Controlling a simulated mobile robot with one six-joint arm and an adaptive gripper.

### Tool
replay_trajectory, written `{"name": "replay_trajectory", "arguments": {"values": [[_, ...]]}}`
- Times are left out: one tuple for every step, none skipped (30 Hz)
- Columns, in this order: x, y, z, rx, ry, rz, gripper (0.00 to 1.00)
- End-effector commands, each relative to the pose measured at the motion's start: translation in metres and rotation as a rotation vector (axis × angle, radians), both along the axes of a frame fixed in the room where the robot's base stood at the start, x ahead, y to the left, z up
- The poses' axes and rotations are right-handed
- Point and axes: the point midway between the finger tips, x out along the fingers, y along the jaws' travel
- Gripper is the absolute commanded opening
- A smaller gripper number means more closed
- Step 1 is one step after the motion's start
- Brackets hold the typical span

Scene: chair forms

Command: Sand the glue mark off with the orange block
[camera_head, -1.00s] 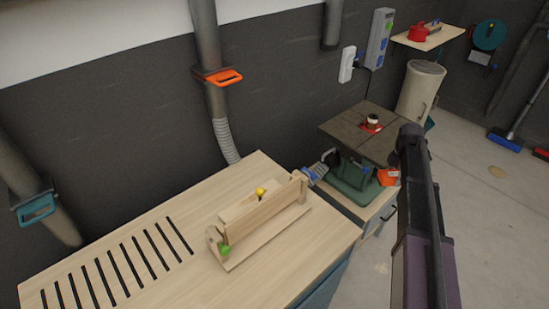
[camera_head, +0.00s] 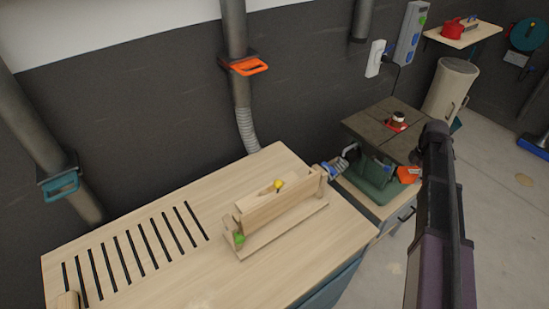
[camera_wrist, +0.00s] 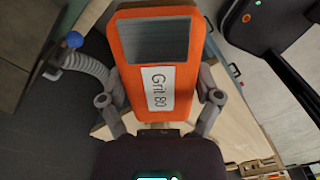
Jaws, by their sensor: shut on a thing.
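My gripper (camera_wrist: 160,98) is shut on the orange block (camera_wrist: 124,60), with a grey finger on each side of it. In the wrist view the block has a dark grey panel at its far end and a white label reading "Grit 80". I cannot make out a glue mark in either view. A wooden jig with a yellow knob and a green knob (camera_head: 290,218) stands on the slotted wooden workbench (camera_head: 160,278).
A green machine with a dark square top (camera_head: 385,130) stands right of the bench. Duct pipes with an orange gate handle (camera_head: 248,65) and a teal one (camera_head: 60,184) run along the wall.

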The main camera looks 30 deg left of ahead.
Motion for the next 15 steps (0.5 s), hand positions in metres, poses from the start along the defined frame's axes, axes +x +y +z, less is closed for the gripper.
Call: {"name": "replay_trajectory", "arguments": {"values": [[-0.002,0.012,0.004,0.0,0.0,0.016,0.44],[-0.003,0.019,0.006,0.001,-0.001,0.026,0.44],[-0.004,0.029,0.008,0.001,-0.001,0.04,0.44],[-0.006,0.038,0.01,0.001,-0.001,0.051,0.44],[-0.007,0.046,0.012,0.001,-0.001,0.063,0.44],[-0.01,0.058,0.014,0.001,-0.001,0.08,0.44],[-0.012,0.067,0.016,0.0,-0.001,0.093,0.44],[-0.014,0.077,0.018,0.0,-0.002,0.105,0.44],[-0.017,0.09,0.021,0.0,-0.002,0.124,0.44],[-0.019,0.099,0.023,0.0,-0.002,0.137,0.44],[-0.022,0.109,0.025,0.0,-0.002,0.15,0.44],[-0.026,0.121,0.027,0.001,-0.002,0.168,0.44],[-0.028,0.131,0.029,0.001,-0.003,0.182,0.44],[-0.031,0.14,0.031,0.001,-0.003,0.194,0.44],[-0.036,0.152,0.034,0.001,-0.003,0.213,0.44]]}}
